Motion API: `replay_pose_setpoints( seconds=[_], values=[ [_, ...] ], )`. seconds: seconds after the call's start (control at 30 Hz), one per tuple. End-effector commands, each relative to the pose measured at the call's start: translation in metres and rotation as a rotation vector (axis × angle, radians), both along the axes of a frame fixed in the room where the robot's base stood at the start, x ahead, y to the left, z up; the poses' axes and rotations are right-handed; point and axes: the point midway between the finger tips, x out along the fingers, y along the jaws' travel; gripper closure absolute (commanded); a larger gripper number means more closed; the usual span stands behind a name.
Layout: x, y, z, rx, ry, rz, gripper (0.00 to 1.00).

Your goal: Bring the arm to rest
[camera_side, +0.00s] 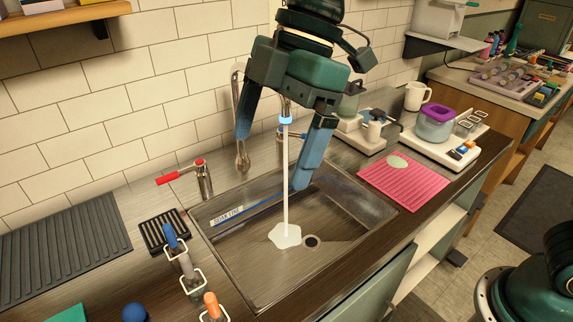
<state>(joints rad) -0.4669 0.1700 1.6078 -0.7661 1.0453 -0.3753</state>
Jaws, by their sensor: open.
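My gripper (272,157) hangs above the metal sink, pointing down. Its two blue fingers are spread wide apart, and nothing is held between them. A thin white column (286,185), which looks like running water, drops from a blue-ringed spout (286,120) into the sink (350,205). It ends in a white splash shape near the drain. From this view the column passes between the fingers; I cannot tell whether either finger touches it. The gripper body hides part of the tap behind it.
A red-handled tap (190,175) stands at the sink's back left. Several coloured handles (187,265) stand along its left side. A pink mat (410,183) with a pale oval piece lies to the right.

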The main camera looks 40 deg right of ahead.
Motion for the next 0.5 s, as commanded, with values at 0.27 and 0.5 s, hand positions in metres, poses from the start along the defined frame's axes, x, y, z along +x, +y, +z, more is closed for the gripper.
replay_pose_setpoints(
  seconds=[0.27,0.5],
  values=[
    [-0.001,0.017,-0.039,-0.002,0.004,0.003,0.0],
    [-0.001,0.026,-0.061,-0.001,0.002,0.001,0.0]
  ],
)
